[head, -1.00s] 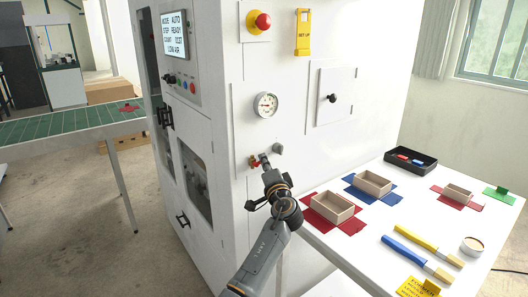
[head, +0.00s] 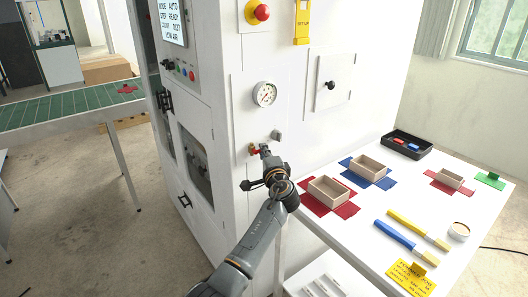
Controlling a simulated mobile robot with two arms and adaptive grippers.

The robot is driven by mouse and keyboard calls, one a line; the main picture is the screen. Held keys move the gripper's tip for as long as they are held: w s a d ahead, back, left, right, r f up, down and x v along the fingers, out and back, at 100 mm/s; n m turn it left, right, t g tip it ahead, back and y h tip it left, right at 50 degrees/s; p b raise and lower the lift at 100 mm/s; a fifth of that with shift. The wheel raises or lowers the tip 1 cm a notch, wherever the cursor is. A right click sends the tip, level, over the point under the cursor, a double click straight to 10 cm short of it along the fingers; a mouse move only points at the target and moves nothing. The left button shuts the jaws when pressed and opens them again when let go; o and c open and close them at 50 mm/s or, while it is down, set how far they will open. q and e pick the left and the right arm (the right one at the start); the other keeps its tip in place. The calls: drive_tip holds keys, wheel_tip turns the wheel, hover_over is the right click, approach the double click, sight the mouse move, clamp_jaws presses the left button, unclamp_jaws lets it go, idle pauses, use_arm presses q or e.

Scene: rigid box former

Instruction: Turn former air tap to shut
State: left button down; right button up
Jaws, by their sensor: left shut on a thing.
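The air tap (head: 254,149), a small red part on the white side of the former, sits below a round pressure gauge (head: 264,94). My left gripper (head: 263,150) reaches up from below and is shut on the tap's red handle. The fingers and wrist hide part of the handle, so its exact angle is hard to tell. My right gripper is not in view.
A grey knob (head: 276,135) stands close to the right of the gripper. On the white table (head: 345,232) at the right are box trays on red and blue card, a black bin (head: 406,145), brushes and a yellow job card (head: 412,275). A green conveyor (head: 70,108) is at the left.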

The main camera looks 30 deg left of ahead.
use_arm(q)
drive_tip(key=shift+f, duration=0.1)
drive_tip(key=c, duration=1.4)
unclamp_jaws()
drive_tip(key=shift+d, duration=0.1)
drive_tip(key=v, duration=1.2)
